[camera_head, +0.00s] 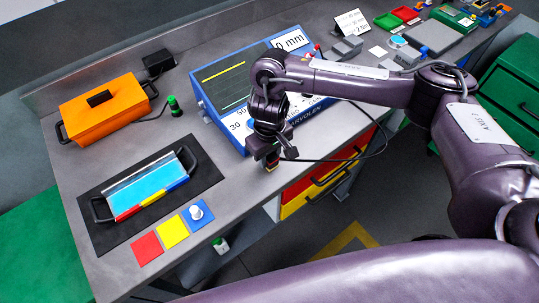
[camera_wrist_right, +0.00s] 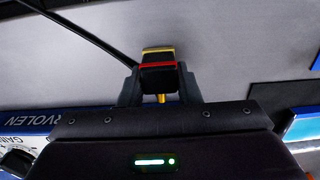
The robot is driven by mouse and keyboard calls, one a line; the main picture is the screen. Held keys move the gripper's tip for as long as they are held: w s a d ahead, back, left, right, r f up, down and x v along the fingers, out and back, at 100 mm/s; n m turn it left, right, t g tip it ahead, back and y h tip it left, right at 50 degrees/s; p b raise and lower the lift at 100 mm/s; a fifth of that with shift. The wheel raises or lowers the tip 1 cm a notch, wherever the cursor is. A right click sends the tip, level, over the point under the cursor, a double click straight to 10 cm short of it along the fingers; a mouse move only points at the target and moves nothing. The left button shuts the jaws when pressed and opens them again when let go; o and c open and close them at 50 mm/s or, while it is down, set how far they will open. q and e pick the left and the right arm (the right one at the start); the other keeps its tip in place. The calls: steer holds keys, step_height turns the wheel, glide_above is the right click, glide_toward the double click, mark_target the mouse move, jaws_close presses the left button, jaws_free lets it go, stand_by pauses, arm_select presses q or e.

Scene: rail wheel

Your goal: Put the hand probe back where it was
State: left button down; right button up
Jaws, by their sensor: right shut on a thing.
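My right gripper (camera_head: 270,160) is shut on the hand probe (camera_head: 271,168), at the front edge of the grey bench, in front of the blue instrument. In the right wrist view the hand probe (camera_wrist_right: 159,72) is a small black block with yellow and red bands, between the two fingers of the right gripper (camera_wrist_right: 159,88). A black cable (camera_head: 352,158) loops out to the right beside the gripper. The blue instrument (camera_head: 215,100) has a screen and dials, partly hidden by my right arm. I cannot tell whether the probe touches the bench. My left gripper is not in view.
An orange case (camera_head: 105,108) stands at the back left, with a small green-topped piece (camera_head: 174,105) on a cable beside it. A blue tray with coloured stripes (camera_head: 146,185) lies on a black mat (camera_head: 101,235). Red (camera_head: 146,249), yellow and blue squares lie in front. Bench left of the gripper is clear.

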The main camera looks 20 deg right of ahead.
steer(key=shift+f, duration=0.15)
steer(key=o, duration=1)
step_height(320, 180, up, 12)
steer(key=p, duration=0.1)
steer(key=shift+r, duration=0.2)
steer(key=shift+a, duration=0.1)
